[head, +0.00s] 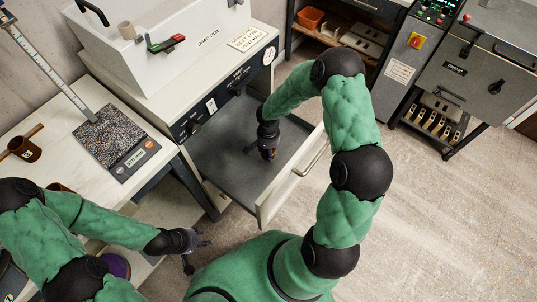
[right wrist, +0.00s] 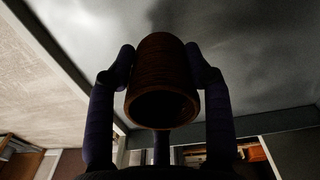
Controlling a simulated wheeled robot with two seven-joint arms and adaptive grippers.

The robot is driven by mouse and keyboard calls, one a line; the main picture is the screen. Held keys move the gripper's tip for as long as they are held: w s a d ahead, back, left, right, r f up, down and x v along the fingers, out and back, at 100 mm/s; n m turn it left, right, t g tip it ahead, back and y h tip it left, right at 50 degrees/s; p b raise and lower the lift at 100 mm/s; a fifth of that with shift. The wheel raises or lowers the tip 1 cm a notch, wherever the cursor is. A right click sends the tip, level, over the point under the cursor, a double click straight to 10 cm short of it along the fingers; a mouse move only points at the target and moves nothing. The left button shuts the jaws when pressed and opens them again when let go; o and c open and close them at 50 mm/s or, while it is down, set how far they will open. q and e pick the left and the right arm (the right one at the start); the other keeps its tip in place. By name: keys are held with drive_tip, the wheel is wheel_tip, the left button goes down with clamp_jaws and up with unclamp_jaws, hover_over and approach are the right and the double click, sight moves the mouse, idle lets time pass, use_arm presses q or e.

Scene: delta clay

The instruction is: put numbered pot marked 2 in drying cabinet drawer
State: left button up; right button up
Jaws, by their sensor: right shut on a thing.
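My right gripper (head: 265,152) is inside the open drawer of the drying cabinet, low over its grey floor (head: 225,155). In the right wrist view, its fingers are shut on a brown ribbed pot (right wrist: 163,75), one on each side, with the pot's open end facing the camera. No number shows on this pot. I cannot tell whether it touches the drawer floor. The drawer's pale front (head: 272,198) with a bar handle is pulled out. My left gripper (head: 194,252) hangs at the lower left, apart from the drawer; its fingers look spread and empty.
Another brown pot (head: 24,150) with a pale mark and a stick across it stands on the left bench (head: 60,120), beside a scale (head: 112,140). The cabinet (head: 185,95) stands behind the drawer. Machines and a shelf stand at the back right. The floor (head: 440,220) on the right is clear.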

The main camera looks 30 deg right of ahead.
drive_tip(key=shift+w+d+f+b, duration=0.15)
drive_tip(key=shift+f+b, duration=0.75)
drive_tip(key=shift+f, duration=0.85)
drive_tip(key=shift+f, duration=0.2)
drive_tip(key=o, duration=1.2)
drive_tip(key=shift+r, duration=0.2)
drive_tip(key=shift+r, duration=0.35)
wheel_tip(320, 180, up, 11)
drive_tip(key=p, duration=0.5)
drive_tip(key=shift+r, duration=0.2)
